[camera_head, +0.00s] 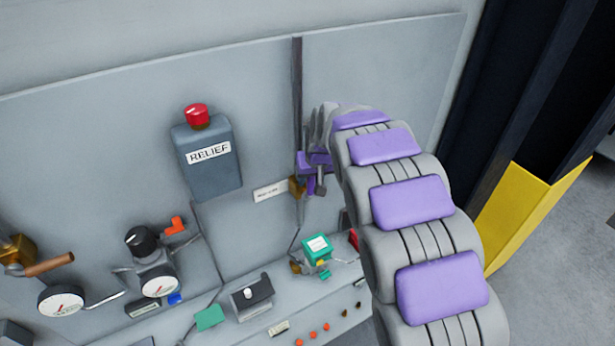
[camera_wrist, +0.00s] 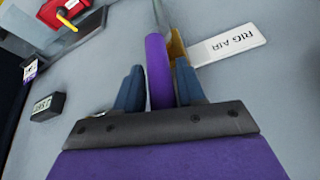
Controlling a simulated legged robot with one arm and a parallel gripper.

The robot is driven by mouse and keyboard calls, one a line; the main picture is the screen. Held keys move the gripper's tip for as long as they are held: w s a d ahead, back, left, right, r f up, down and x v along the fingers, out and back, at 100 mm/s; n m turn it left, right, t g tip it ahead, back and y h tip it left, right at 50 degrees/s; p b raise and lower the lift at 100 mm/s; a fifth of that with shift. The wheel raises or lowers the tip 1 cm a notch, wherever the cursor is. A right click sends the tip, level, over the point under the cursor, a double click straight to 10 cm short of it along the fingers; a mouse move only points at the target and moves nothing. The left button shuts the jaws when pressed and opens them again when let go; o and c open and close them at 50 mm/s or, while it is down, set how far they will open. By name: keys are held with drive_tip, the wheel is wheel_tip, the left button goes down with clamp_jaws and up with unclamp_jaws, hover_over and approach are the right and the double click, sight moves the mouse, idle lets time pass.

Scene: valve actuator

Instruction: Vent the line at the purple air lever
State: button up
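The purple air lever (camera_wrist: 158,65) stands out from the grey panel in the wrist view, with a brass-coloured fitting (camera_wrist: 177,48) just behind it. My gripper (camera_wrist: 160,78) has its two dark blue fingers close against the lever, one on each side, and appears shut on it. The lever's near end reaches down between the fingers toward the gripper's dark palm plate. In the head view my gripper (camera_head: 316,163) is at the panel, right of the RELIEF box. My purple-padded arm hides part of that spot.
A white RIG AIR label (camera_wrist: 228,45) is beside the fitting. The RELIEF box (camera_head: 207,162) with a red knob is to the left. Gauges (camera_head: 158,285), a green-topped block (camera_head: 317,248) and a black switch box (camera_head: 252,296) sit lower. A yellow-based post (camera_head: 515,215) stands at right.

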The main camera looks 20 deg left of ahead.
drive_tip(key=shift+s+d+r, duration=0.1)
drive_tip(key=shift+d+r, duration=0.05)
drive_tip(key=shift+d, duration=0.45)
drive_tip(key=c, duration=0.3)
drive_tip(key=shift+s+a, duration=0.15)
clamp_jaws()
